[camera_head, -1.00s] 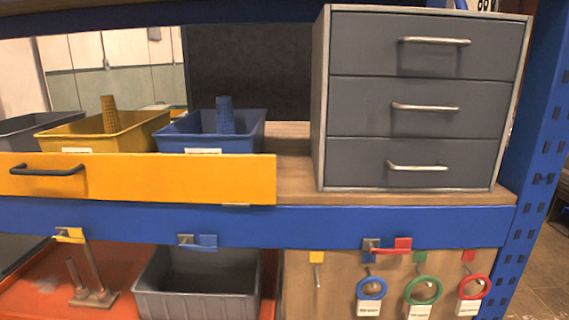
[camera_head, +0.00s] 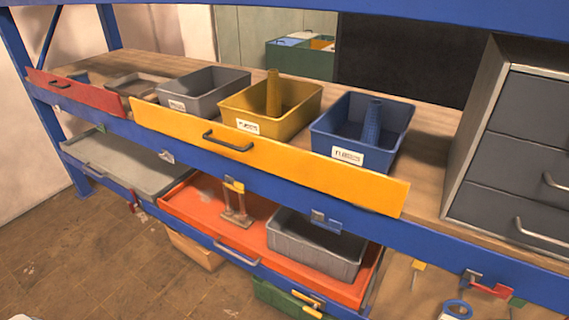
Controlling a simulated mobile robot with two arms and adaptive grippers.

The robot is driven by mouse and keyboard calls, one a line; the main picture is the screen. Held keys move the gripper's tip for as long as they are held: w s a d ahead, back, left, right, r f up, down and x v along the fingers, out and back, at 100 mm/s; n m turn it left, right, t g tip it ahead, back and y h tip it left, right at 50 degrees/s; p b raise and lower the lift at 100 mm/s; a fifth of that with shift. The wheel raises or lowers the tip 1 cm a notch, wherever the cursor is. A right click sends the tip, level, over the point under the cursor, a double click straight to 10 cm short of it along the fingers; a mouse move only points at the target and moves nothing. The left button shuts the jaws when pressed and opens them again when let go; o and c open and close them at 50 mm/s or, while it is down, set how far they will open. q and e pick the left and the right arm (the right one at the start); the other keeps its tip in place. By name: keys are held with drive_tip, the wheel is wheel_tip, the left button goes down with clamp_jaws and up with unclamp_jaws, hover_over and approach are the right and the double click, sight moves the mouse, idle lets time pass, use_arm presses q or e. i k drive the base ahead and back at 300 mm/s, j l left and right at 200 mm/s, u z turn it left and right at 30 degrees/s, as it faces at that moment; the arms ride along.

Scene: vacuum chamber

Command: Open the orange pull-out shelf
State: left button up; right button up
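The orange pull-out shelf (camera_head: 190,210) is on the lower level of the blue rack, below the yellow-orange front panel. It is a shallow orange-red tray with a light metal handle (camera_head: 237,251) on its front edge. The front edge looks about in line with the blue lower beam; the upper beam hides part of the back. A grey bin (camera_head: 315,243) and a small stand with upright posts (camera_head: 236,207) are on it.
Above is the yellow-orange panel (camera_head: 300,171) with a black handle, with yellow (camera_head: 255,100) and blue (camera_head: 340,140) bins behind. A grey pull-out shelf (camera_head: 125,160) is to the left. Grey drawers (camera_head: 510,150) stand at right. The floor (camera_head: 100,255) in front left is clear.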

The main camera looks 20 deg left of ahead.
sight(198, 201)
drive_tip(key=u, duration=1.2)
